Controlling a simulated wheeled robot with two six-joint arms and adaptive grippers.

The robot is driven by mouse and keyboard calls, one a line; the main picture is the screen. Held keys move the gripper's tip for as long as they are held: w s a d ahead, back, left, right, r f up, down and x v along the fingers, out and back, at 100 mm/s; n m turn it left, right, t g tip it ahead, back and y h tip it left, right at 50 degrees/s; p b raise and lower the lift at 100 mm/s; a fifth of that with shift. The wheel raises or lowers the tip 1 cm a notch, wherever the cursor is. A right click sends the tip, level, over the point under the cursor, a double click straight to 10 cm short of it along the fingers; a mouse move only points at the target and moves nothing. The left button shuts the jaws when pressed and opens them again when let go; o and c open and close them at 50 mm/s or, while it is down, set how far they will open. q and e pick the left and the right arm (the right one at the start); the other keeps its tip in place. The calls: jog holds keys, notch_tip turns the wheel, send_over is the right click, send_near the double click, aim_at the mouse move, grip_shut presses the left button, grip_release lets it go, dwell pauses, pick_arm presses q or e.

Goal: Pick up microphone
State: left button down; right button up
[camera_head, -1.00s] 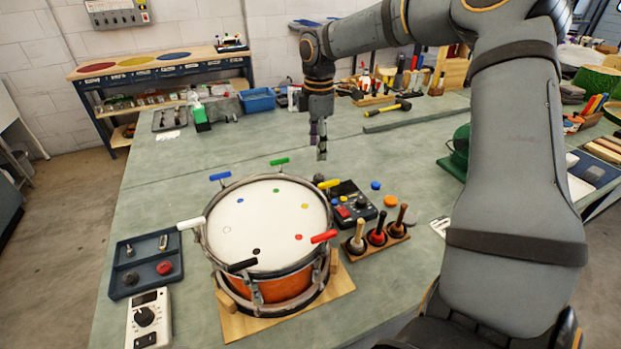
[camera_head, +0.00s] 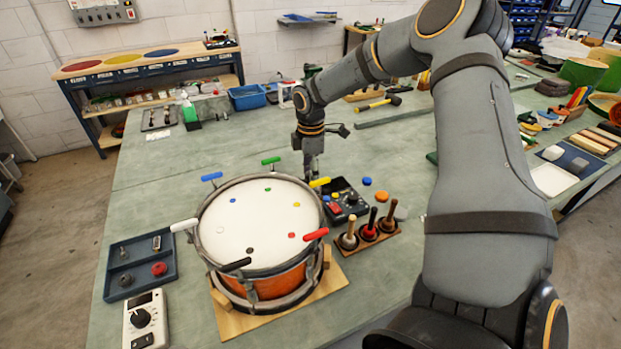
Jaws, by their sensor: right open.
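I cannot pick out a microphone for certain in the head view. A dark blue tray (camera_head: 112,291) left of the drum holds several small parts, including a small upright-looking cylinder (camera_head: 157,243) and a red knob-like piece (camera_head: 159,269). My right gripper (camera_head: 311,172) hangs with its fingers pointing down, just behind the far right rim of the drum, beside the yellow tuning key (camera_head: 320,182). It is open, and I see nothing held in it. Its fingertips are small and partly close to the key and the black control box (camera_head: 346,203). My left gripper is not in view.
The drum (camera_head: 258,222) stands on a wooden board (camera_head: 236,326) with coloured keys around its rim. A rack with several wooden-handled tools (camera_head: 378,238) stands to its right. A white meter (camera_head: 146,320) lies at front left. The bench behind the drum is mostly clear.

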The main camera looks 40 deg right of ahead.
jog(key=c, duration=0.3)
grip_shut()
notch_tip(320, 180, up, 10)
jog(key=shift+r+b, duration=0.1)
jog(key=shift+b, duration=0.3)
